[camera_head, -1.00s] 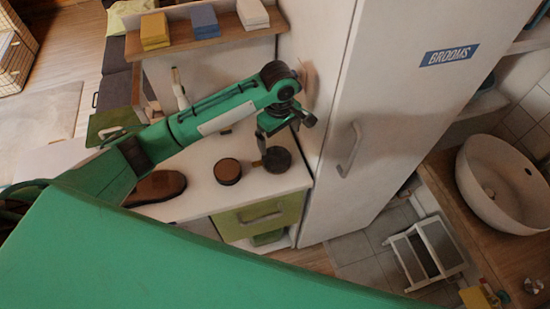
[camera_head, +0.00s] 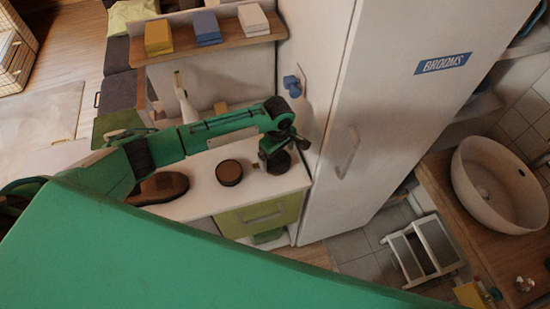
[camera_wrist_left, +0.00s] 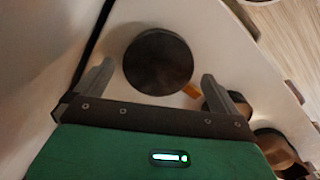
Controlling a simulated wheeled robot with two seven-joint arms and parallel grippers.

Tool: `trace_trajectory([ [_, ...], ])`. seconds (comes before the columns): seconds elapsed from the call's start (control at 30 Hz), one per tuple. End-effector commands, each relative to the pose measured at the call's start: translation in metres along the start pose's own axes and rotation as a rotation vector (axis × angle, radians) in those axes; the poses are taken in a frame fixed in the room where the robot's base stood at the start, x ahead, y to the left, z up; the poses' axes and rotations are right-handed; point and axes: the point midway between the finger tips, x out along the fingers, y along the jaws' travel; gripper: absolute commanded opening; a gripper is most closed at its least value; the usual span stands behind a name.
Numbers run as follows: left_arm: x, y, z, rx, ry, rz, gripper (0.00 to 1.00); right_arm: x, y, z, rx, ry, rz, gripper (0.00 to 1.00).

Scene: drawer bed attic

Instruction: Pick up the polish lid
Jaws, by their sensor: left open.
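A dark, flat round disc (camera_head: 279,166), which looks like the polish lid, lies on the white counter near the tall cabinet. In the left wrist view this disc (camera_wrist_left: 158,62) sits between and just beyond the fingertips. My left gripper (camera_head: 284,150) is open over it, pointing down, and partly hides it in the head view. The left fingers (camera_wrist_left: 156,71) are spread on either side of the disc, with nothing held. A round brown-topped tin (camera_head: 229,172) stands to the left of the disc. My right gripper is not in view.
A brown shoe (camera_head: 158,188) lies left of the tin. A small tan block (camera_head: 254,165) is beside the disc. The tall brooms cabinet (camera_head: 385,110) rises close on the right. A shelf (camera_head: 235,38) with coloured boxes hangs behind. A green drawer (camera_head: 258,215) is below.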

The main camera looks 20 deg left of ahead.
Motion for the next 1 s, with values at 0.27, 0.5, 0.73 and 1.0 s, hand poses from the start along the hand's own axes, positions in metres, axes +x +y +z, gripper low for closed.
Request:
trace_trajectory([
  [0.27,0.026,0.001,0.000,0.000,0.000,0.001,1.00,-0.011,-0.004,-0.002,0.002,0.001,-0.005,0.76],
  [0.5,0.028,0.001,0.000,0.001,0.000,0.001,0.98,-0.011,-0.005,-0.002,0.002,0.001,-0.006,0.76],
  [0.73,0.028,0.001,0.000,0.001,0.000,0.001,0.66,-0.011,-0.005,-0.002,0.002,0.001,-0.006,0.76],
  [1.0,0.026,0.001,0.000,0.001,0.000,0.002,0.66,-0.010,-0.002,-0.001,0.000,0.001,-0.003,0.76],
])
